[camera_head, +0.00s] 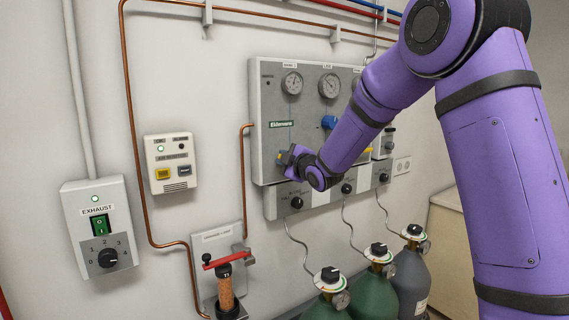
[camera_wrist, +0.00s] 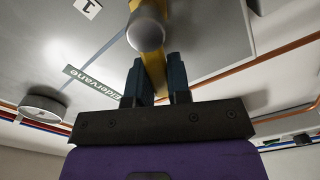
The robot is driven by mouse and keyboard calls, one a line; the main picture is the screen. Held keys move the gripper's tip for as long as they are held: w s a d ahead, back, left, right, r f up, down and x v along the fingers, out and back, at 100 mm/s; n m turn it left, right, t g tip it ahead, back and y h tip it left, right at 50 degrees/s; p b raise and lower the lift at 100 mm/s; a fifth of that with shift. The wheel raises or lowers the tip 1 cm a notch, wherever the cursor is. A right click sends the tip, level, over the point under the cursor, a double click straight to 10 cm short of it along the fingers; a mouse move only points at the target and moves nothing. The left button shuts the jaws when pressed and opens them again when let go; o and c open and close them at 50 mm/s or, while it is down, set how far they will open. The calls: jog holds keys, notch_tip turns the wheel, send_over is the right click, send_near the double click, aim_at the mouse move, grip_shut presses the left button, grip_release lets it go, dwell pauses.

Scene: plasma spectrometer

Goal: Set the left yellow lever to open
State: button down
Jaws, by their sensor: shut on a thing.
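The left yellow lever (camera_wrist: 153,66) shows in the wrist view as a yellow bar between the two dark fingers of my gripper (camera_wrist: 154,82). My gripper is shut on it. A round grey pivot or stem (camera_wrist: 146,28) stands at the lever's far end. In the head view my gripper (camera_head: 289,157) is at the lower left of the grey gas panel (camera_head: 268,105), below the green label. There the gripper and wrist mostly hide the lever, so its exact angle is hard to tell.
Gauges (camera_head: 292,83) and a blue handle (camera_head: 329,122) are on the panel, with another yellow part (camera_head: 368,150) to the right. Black knobs (camera_head: 297,203) line the strip below. Gas cylinders (camera_head: 370,295) stand underneath. A copper pipe (camera_head: 243,175) runs left of the panel.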

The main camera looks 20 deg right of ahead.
aim_at(284, 148)
jog(key=r+m, duration=0.1)
jog(key=m, duration=0.1)
jog(key=d+m, duration=0.1)
jog(key=shift+w+r+m, duration=0.15)
jog(key=shift+r+m, duration=0.2)
jog(key=shift+m, duration=0.05)
jog(key=m, duration=0.1)
jog(key=d+m, duration=0.1)
jog(key=shift+w+r+m, duration=0.15)
jog(key=shift+r+m, duration=0.15)
jog(key=shift+r, duration=0.05)
jog(key=m, duration=0.2)
jog(key=d+m, duration=0.1)
jog(key=m, duration=0.1)
jog(key=d+r+m, duration=0.1)
jog(key=m, duration=0.1)
jog(key=shift+w+d, duration=0.15)
jog(key=shift+w, duration=0.25)
jog(key=c, duration=1.1)
grip_release()
jog(key=shift+d, duration=0.15)
jog(key=shift+o, duration=0.2)
jog(key=shift+f, duration=0.2)
jog(key=shift+s, duration=0.1)
jog(key=v, duration=1)
jog(key=shift+s, duration=0.35)
